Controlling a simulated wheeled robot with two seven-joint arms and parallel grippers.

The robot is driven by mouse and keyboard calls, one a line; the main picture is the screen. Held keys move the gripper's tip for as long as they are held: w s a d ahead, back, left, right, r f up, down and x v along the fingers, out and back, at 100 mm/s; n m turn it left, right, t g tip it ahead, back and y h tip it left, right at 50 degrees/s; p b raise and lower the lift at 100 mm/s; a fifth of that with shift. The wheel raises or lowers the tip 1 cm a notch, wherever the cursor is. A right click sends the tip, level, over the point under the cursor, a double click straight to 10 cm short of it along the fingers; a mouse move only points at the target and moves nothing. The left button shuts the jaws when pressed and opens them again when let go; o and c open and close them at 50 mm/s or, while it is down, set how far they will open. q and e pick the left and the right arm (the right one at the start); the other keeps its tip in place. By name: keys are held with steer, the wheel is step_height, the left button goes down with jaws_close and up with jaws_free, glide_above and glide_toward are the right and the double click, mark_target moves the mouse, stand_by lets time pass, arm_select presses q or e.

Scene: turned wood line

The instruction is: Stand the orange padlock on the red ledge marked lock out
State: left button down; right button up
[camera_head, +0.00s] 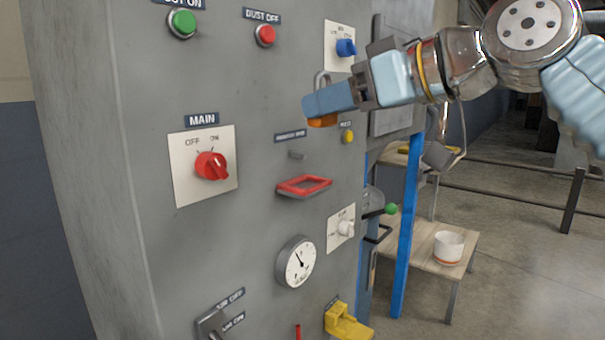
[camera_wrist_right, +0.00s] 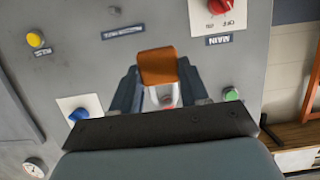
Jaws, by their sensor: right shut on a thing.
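The orange padlock (camera_head: 322,121) is held by my right gripper (camera_head: 330,101), which is shut on it. The padlock's grey shackle stands up above the fingers, and its orange body shows below them. In the right wrist view the orange body (camera_wrist_right: 157,66) sits between the two dark fingers (camera_wrist_right: 158,88). The red ledge (camera_head: 304,186) sticks out from the grey panel, below the held padlock and apart from it. Its top looks empty. A dark label (camera_head: 290,136) is above the ledge, too small to read. My left gripper is not in view.
A small grey peg (camera_head: 297,155) sticks out above the ledge. The red MAIN knob (camera_head: 211,166) is left of it, a yellow button (camera_head: 347,136) to the right. A gauge (camera_head: 296,262) and white knob (camera_head: 345,229) are below. A blue post (camera_head: 408,225) stands right of the panel.

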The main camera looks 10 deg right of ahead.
mark_target(323, 117)
steer(key=w+f, duration=0.2)
steer(key=w, duration=0.1)
steer(key=w+f, duration=0.2)
steer(key=w, duration=0.1)
steer(key=w+f+b, duration=0.1)
steer(key=w+f, duration=0.1)
steer(key=shift+w+f, duration=0.3)
steer(key=shift+w, duration=0.1)
steer(key=f, duration=0.1)
steer(key=w+f, duration=0.1)
steer(key=f+b, duration=0.1)
steer(key=f, duration=0.1)
steer(key=shift+w, duration=0.3)
steer(key=shift+f, duration=0.4)
steer(key=shift+d, duration=0.1)
steer(key=shift+f, duration=0.25)
steer(key=o, duration=1.1)
steer(key=shift+r, duration=0.1)
